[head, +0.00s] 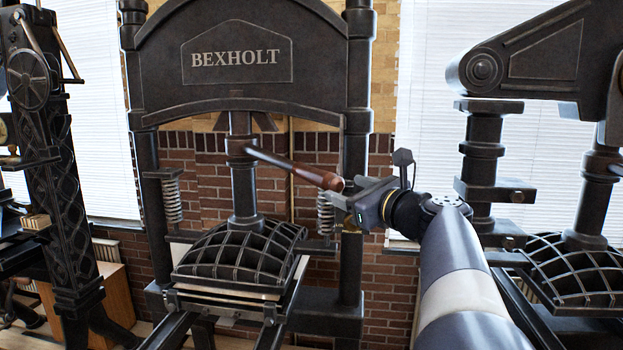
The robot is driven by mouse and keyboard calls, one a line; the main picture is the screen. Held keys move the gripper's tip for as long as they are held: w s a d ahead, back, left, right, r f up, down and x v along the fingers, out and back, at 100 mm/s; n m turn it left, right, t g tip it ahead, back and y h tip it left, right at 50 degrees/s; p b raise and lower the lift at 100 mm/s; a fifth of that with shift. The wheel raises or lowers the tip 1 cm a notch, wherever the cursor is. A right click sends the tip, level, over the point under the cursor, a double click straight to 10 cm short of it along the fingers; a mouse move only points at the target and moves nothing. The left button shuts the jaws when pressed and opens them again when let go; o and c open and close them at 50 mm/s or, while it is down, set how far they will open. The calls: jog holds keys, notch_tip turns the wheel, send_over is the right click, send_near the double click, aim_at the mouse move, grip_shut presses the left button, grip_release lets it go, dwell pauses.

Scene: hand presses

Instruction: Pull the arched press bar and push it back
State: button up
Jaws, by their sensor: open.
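The arched press (235,50) stands in the middle of the head view, with BEXHOLT on its dark arched top. Its press bar (290,167) sticks out from the central screw column toward the right and front, and ends in a reddish-brown wooden handle. My gripper (338,192) is at the handle's end, reaching in from the right. It is open. The fingertips are small and partly hidden, so I cannot tell whether they surround the handle or touch it. The ribbed platen (238,256) lies below the screw column.
Another dark press (490,150) with a ribbed dome stands at the right, close to my arm. A third press (45,150) stands at the left. Coil springs (171,200) hang beside the middle press's columns. A brick wall and blinds are behind.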

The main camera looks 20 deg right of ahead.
aim_at(326, 181)
jog(key=w, duration=0.2)
jog(key=w+p, duration=0.1)
jog(key=w, duration=0.2)
jog(key=w+a+p, duration=0.1)
jog(key=w, duration=0.2)
jog(key=shift+a, duration=0.1)
grip_shut()
dwell(0.4)
